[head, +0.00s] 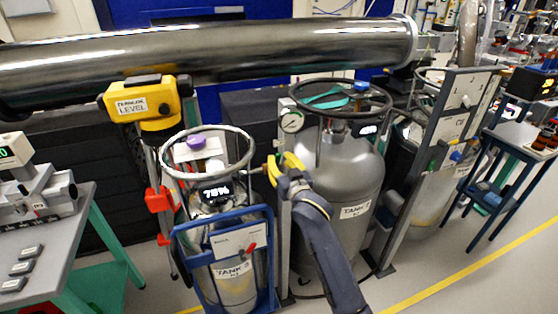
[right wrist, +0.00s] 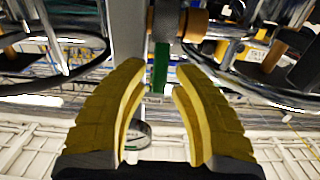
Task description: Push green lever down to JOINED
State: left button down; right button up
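In the right wrist view a green lever (right wrist: 160,66) shows as a narrow upright bar below a grey, rounded fitting. My right gripper (right wrist: 160,76) is open, with its yellow fingertips on either side of the lever's lower end in that view. I cannot tell whether they touch it. No JOINED marking is readable. My left gripper is not in view.
A blue-framed tank (head: 235,285) stands left of my right arm, and a larger grey tank (head: 350,170) with a ring handle stands right. A post panel (head: 440,135) is further right. A large dark pipe (head: 230,52) crosses above. Open floor (head: 440,295) lies at lower right.

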jog(key=shift+w+a, duration=0.15)
jog(key=shift+w, duration=0.4)
jog(key=shift+c, duration=0.3)
grip_shut()
